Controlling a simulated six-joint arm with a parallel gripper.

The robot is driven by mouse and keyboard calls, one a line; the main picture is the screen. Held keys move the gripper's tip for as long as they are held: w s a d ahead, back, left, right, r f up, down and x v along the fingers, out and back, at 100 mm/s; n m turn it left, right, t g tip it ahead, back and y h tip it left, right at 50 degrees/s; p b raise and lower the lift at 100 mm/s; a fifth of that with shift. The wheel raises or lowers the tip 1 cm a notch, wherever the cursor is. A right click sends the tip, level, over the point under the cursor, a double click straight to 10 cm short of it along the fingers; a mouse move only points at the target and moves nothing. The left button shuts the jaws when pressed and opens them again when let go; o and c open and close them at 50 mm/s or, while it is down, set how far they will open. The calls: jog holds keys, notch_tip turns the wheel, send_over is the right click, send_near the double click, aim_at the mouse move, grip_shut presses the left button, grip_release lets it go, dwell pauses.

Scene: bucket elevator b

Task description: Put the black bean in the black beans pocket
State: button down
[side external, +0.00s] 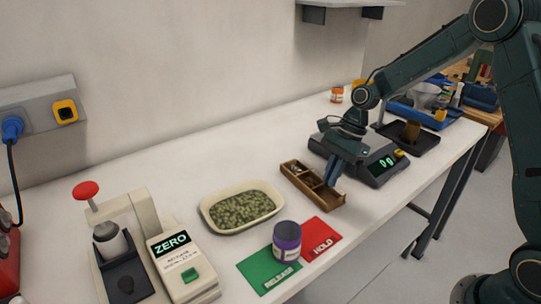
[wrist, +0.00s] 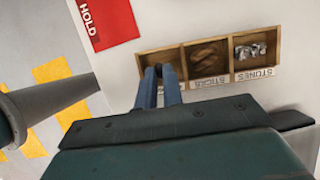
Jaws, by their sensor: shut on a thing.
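The wooden sorting tray (side external: 297,182) lies on the bench in the side view. In the wrist view the tray (wrist: 206,42) shows three pockets in a row. The middle pocket holds brown sticks (wrist: 207,54) and the right one holds grey stones (wrist: 250,47). My gripper (wrist: 158,70) has its blue fingers at the left pocket, whose label is hidden behind them. In the side view my gripper (side external: 333,178) points down at the tray's right end. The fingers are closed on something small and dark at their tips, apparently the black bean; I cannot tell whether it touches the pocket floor.
A scale reading 0 (side external: 378,171) stands close behind my gripper. A cream dish of green beans (side external: 241,208), a purple jar (side external: 287,240) on the green RELEASE card (side external: 262,275) and red HOLD card (side external: 323,232), and a ZERO device (side external: 178,256) are to the left.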

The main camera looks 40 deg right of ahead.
aim_at(329, 198)
jog(key=shift+f, duration=2.1)
jog(key=c, duration=1.5)
grip_release()
jog(key=shift+f, duration=0.1)
jog(key=v, duration=1.2)
